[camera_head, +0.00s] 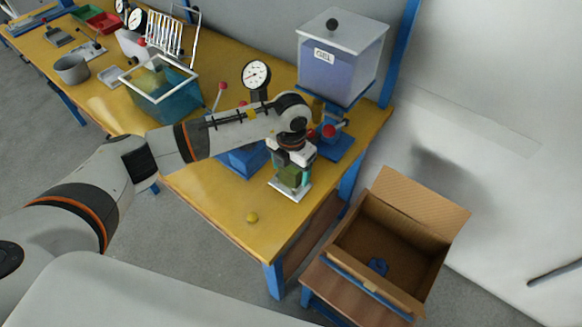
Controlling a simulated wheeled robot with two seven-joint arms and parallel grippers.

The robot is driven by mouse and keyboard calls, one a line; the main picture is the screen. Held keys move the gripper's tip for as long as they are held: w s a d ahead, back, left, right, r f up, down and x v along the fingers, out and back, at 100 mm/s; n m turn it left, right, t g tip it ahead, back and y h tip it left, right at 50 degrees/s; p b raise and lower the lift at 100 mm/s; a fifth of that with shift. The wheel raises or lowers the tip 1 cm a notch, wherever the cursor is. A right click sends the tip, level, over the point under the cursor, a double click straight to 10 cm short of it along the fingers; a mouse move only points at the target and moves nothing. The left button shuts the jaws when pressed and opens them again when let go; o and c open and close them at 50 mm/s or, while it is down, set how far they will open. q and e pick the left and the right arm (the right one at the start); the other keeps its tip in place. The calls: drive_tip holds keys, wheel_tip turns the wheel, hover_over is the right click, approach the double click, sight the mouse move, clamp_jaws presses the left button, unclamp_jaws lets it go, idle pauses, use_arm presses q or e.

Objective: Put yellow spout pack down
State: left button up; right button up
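My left gripper (291,164) points down at the front right of the yellow table, directly over a small dark-green block-like item (290,177). That item sits at or just above a pale square plate (289,190). I cannot tell whether the fingers grip it, and I cannot tell whether it is the yellow spout pack. My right gripper is not in view.
A dial gauge (256,75), a blue base (243,160) and a gel tank (341,58) stand around the arm. A teal bin (160,92) is further left. An open cardboard box (357,222) with a blue item (378,266) is at right. The table's front strip is mostly clear.

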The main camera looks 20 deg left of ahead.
use_arm(q)
drive_tip(key=shift+r, duration=0.3)
wheel_tip(320, 180, up, 10)
drive_tip(key=shift+r+b, duration=0.2)
drive_tip(key=shift+b, duration=0.85)
drive_tip(key=shift+r, duration=0.65)
